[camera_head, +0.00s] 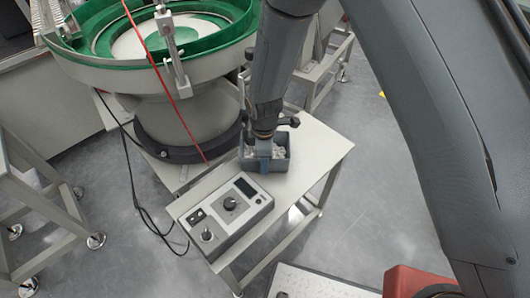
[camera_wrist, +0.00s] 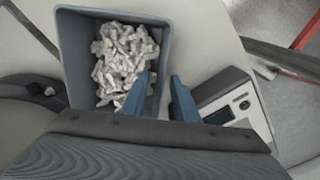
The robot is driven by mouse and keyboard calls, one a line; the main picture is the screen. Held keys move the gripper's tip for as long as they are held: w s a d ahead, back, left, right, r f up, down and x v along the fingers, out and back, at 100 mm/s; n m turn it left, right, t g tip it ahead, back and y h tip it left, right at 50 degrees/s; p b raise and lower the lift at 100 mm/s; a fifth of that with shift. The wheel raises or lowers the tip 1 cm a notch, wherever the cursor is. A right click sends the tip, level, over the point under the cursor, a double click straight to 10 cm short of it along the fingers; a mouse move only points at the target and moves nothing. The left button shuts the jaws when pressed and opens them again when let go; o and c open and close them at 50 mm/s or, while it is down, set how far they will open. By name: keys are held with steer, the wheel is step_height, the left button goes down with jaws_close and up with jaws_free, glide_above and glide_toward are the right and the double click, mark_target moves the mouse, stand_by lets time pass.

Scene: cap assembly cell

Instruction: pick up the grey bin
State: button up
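The grey bin (camera_head: 280,165) stands on a small light table (camera_head: 310,160), beside a control box. It holds a heap of small whitish parts (camera_wrist: 125,60). In the wrist view the bin (camera_wrist: 76,50) fills the upper left, open side up. My gripper (camera_head: 264,148) points down at the bin in the head view. In the wrist view my gripper (camera_wrist: 162,92) has its two blue fingers apart. One finger is over the bin's inside and the other is outside, with the bin's right wall between them. I cannot tell whether either finger touches the wall.
The control box (camera_head: 230,212) with knobs and a dark display sits close to the bin. A large green-lined bowl feeder (camera_head: 150,45) stands behind to the left. A red cable (camera_head: 160,75) hangs in front of the feeder. The table's right end is bare.

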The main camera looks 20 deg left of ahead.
steer(key=shift+f, duration=0.6)
jaws_close()
